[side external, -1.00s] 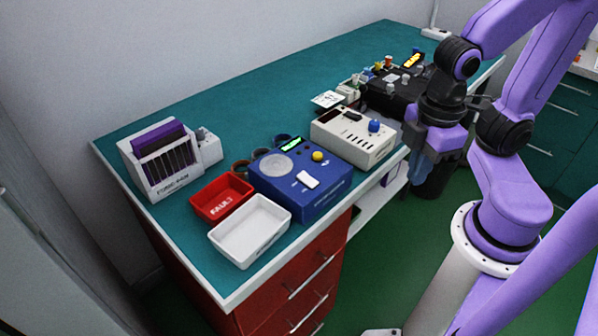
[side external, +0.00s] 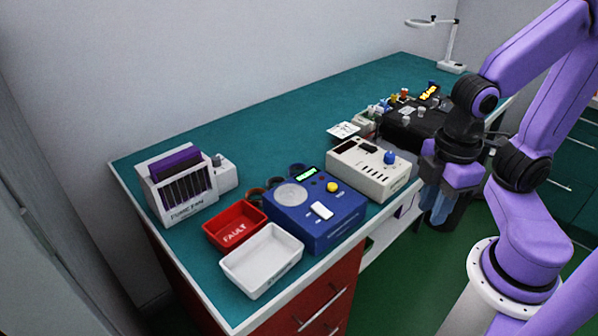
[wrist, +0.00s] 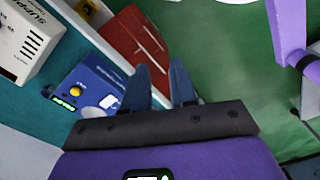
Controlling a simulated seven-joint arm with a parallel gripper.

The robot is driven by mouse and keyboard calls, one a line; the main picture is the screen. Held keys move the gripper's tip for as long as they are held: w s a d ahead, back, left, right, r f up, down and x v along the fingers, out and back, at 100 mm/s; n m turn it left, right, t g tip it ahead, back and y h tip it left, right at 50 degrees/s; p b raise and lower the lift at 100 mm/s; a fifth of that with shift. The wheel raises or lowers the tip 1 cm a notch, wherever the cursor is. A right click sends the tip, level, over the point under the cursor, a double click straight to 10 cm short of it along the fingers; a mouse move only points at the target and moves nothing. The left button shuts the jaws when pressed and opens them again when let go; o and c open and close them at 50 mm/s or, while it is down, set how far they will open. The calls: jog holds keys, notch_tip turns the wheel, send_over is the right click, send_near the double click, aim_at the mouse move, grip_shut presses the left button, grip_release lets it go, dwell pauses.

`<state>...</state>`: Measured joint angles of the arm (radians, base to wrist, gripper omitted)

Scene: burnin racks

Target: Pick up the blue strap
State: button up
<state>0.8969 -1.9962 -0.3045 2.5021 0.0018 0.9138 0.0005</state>
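Several small coiled bands stand in a row behind the blue instrument (side external: 318,228). The one at the right of the row looks dark blue and may be the blue strap (side external: 297,169); it is small and partly hidden by the instrument. The others look dark and brownish. My gripper (side external: 437,208) hangs beyond the table's front edge, right of the beige supply box and well away from the bands. In the wrist view its two blue-grey fingers (wrist: 159,82) stand apart with nothing between them. The bands do not show clearly there.
The beige supply box (side external: 362,176) stands between my gripper and the blue instrument. A red FAULT tray (side external: 236,237) and a white tray (side external: 262,272) sit at the front left. A slotted rack (side external: 183,205) stands behind them. The back of the green tabletop (side external: 260,120) is clear.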

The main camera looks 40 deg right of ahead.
jog(key=w+a+r+n+h, duration=0.15)
jog(key=w+n, duration=0.45)
jog(key=w, duration=2.4)
jog(key=w+d+f+n, duration=0.2)
jog(key=w+d, duration=0.5)
jog(key=w, duration=0.2)
jog(key=f, duration=0.8)
jog(key=d+f, duration=0.1)
jog(key=f, duration=0.3)
jog(key=shift+s+d+f, duration=0.1)
jog(key=shift+d+f, duration=0.05)
jog(key=shift+f, duration=1.15)
jog(key=shift+d+f, duration=0.1)
jog(key=shift+f, duration=1.15)
jog(key=shift+c, duration=0.2)
